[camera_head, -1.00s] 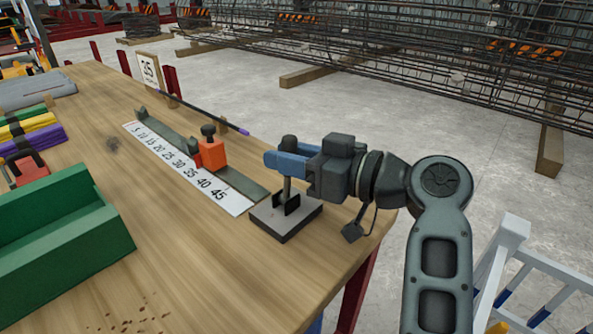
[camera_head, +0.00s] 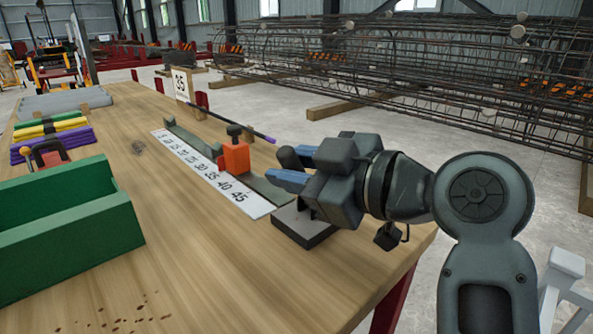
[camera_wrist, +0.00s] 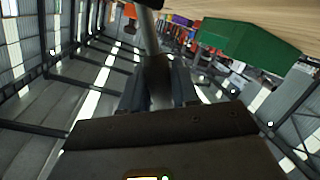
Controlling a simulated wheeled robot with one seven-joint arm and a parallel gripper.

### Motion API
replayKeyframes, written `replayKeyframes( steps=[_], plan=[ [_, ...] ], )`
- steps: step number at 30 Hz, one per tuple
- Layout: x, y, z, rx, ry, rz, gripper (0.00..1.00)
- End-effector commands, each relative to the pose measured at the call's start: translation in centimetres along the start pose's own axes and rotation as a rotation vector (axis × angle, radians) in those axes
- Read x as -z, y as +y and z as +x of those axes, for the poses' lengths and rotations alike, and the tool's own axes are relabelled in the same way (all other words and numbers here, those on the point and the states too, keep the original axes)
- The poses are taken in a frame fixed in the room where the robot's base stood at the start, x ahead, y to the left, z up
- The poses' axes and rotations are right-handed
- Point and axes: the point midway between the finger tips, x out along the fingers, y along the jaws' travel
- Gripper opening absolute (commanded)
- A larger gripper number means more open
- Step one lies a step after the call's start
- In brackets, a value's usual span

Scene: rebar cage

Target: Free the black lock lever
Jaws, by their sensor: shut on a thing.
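The black lock lever (camera_head: 288,157) shows its rounded dark top at my gripper's blue fingertips, above a small grey base plate (camera_head: 303,232) at the bench's right edge. My gripper (camera_head: 296,167) is shut on the lever and comes in from the right, tilted. The fingers hide most of the lever's stem in the head view. In the wrist view a grey rod (camera_wrist: 148,32) runs up from between my dark fingers (camera_wrist: 158,86). Whether the lever is locked or loose cannot be told.
A green open box (camera_head: 70,228) stands at the left. Tied colored bundles (camera_head: 55,132) lie behind it. The bench's middle (camera_head: 185,235) is clear.

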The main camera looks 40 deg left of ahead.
Motion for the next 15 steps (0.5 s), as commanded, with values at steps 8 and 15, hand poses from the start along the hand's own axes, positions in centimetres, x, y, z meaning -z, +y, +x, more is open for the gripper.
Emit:
replayKeyframes(
  steps=[8, 15],
  plan=[
    [-0.13, -0.17, -0.01, 0.003, -0.005, -0.009, 0.0],
    [-0.13, -0.2, 0.01, 0.003, -0.004, -0.008, 0.38]
  ],
)
